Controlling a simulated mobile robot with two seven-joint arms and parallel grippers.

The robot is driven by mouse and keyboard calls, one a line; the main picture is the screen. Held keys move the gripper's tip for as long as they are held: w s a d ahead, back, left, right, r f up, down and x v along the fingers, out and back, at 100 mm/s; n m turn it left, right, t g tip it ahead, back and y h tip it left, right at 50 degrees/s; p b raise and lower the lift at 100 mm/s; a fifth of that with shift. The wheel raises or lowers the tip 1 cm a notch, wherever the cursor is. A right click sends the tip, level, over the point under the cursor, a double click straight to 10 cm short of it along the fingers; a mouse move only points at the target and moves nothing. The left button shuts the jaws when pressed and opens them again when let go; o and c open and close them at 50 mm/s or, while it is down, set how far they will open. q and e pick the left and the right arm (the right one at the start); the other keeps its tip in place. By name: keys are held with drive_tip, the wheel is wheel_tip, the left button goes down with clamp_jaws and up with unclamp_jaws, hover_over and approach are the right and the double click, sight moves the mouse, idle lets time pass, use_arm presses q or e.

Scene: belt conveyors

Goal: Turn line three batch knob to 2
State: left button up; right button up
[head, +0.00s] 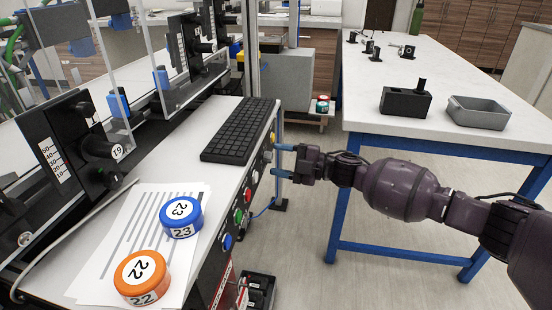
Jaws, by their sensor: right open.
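The line three batch knob cannot be told apart for certain; a row of small knobs and buttons (247,194) runs along the front panel of the white console. A dark round knob (268,156) sits on this panel just left of my right gripper (275,160). My right gripper is open, with its two blue fingers pointing left toward the panel and a gap between them. Whether the fingers touch the knob is unclear. The number 2 mark is too small to read. My left gripper is not in view.
A black keyboard (240,130), an orange puck marked 22 (140,272) and a blue puck marked 23 (181,212) lie on the console. A white table (400,65) with blue legs stands at the right, holding a grey tray (478,111). The floor between is clear.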

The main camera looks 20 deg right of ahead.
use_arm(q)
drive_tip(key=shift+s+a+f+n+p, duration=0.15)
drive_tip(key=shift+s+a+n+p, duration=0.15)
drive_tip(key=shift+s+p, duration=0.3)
use_arm(e)
drive_tip(key=v, duration=0.9)
drive_tip(key=shift+s+d, duration=0.2)
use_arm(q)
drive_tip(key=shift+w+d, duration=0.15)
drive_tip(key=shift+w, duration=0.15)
